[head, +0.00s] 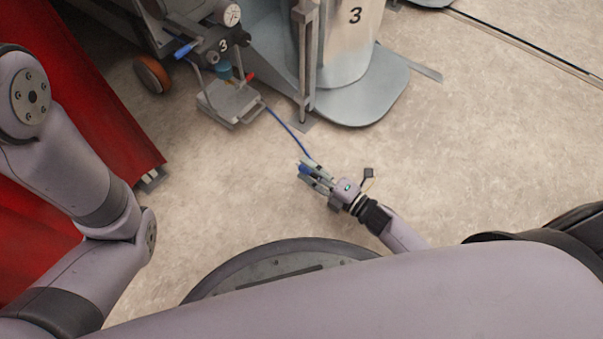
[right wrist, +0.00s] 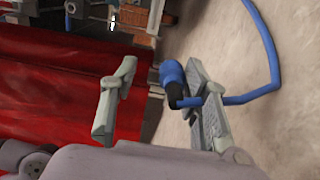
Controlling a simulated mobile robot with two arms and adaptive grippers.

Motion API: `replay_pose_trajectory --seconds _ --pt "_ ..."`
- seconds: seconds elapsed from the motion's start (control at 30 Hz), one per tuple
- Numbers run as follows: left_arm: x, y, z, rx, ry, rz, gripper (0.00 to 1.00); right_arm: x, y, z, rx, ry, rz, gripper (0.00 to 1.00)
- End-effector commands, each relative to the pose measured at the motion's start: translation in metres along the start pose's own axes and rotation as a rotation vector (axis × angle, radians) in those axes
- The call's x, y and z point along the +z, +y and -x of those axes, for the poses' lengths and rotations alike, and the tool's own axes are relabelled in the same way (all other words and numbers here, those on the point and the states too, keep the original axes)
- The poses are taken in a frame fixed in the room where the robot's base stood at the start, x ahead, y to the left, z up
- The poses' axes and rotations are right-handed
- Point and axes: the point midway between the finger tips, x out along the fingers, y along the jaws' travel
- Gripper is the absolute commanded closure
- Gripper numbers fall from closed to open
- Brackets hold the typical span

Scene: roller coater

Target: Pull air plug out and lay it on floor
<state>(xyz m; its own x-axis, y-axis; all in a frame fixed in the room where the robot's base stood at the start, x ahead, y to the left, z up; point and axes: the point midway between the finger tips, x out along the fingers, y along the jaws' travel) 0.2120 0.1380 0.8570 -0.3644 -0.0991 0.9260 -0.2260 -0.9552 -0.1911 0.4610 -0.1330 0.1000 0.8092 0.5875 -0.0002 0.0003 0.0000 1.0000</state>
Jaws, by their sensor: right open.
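The air plug, a blue and dark end on a blue hose, shows in the right wrist view (right wrist: 172,78) and as a blue spot in the head view (head: 304,169). My right gripper (head: 314,176) is open low over the floor. In the right wrist view its fingers (right wrist: 160,100) are spread, with the plug close beside the right finger and clear of the left one. I cannot tell whether plug and finger touch, or whether the plug rests on the floor. My left gripper is out of view.
A red panel (head: 75,120) fills the left.

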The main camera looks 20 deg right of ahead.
Motion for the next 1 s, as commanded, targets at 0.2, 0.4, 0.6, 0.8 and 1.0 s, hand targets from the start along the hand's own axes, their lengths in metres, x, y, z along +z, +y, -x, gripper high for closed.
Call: replay_pose_trajectory --seconds 0.2,0.4,0.6,0.8,1.0 --pt "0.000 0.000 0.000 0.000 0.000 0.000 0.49 0.000 0.000 0.000 0.001 0.000 0.000 0.56" --pt "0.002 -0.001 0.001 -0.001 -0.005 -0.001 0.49 0.000 -0.001 0.010 -0.002 -0.001 -0.001 0.56" --pt "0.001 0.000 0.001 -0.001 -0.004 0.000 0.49 0.000 -0.002 0.048 -0.004 0.000 0.000 0.56" --pt "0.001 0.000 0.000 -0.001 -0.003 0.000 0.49 0.000 -0.001 0.090 -0.003 0.000 0.000 0.56" --pt "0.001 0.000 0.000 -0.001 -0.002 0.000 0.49 0.000 0.000 0.114 -0.001 0.000 0.000 0.56"
